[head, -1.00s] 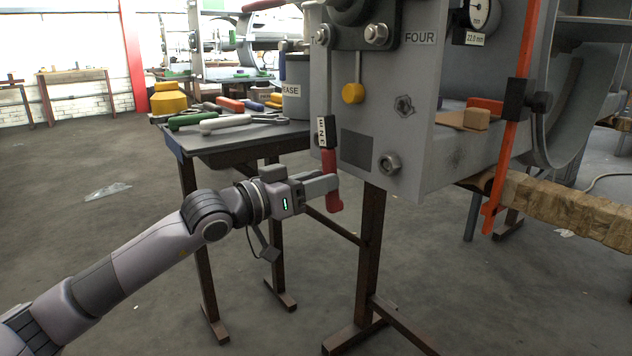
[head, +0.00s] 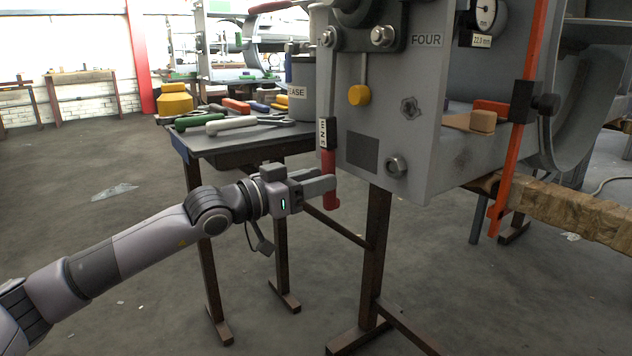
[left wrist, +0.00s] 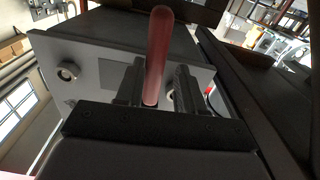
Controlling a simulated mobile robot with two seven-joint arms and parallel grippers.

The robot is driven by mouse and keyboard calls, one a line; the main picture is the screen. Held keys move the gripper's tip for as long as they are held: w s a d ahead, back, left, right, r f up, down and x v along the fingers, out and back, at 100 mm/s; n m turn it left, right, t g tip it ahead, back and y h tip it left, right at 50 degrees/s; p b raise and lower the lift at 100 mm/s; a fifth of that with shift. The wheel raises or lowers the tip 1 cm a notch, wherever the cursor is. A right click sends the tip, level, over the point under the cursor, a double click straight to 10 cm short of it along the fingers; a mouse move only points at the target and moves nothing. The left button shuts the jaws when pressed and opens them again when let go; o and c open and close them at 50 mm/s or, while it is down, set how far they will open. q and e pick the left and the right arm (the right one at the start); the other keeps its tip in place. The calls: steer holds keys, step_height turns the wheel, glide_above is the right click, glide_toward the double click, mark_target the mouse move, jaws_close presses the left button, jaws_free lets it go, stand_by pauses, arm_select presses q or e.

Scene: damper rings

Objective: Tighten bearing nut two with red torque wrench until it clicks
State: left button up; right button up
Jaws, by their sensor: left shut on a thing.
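The red torque wrench (head: 328,165) hangs about upright at the left edge of the grey housing (head: 440,130). My left gripper (head: 326,186) is shut around the lower grip. In the left wrist view the red grip (left wrist: 158,55) stands between the two dark fingers (left wrist: 157,92). My right gripper is out of view.
A tool table (head: 250,140) with several handled tools stands behind my gripper. A red upright bar (head: 515,130) stands at right.

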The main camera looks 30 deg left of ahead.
arm_select(q)
steer(key=shift+w+a+f, duration=0.15)
steer(key=shift+a+f, duration=0.3)
steer(key=shift+a, duration=0.05)
steer(key=shift+w+a, duration=0.1)
stand_by(0.3)
steer(key=shift+n, duration=0.8)
steer(key=shift+s+d+r, duration=0.1)
steer(key=shift+s+d, duration=0.2)
steer(key=shift+d, duration=0.35)
steer(key=shift+s+d+r, duration=0.1)
steer(key=shift+s+d, duration=0.2)
steer(key=shift+d, duration=0.35)
steer(key=shift+s+d+r, duration=0.1)
steer(key=shift+s+d, duration=0.2)
steer(key=shift+d, duration=0.35)
steer(key=shift+a+f, duration=0.1)
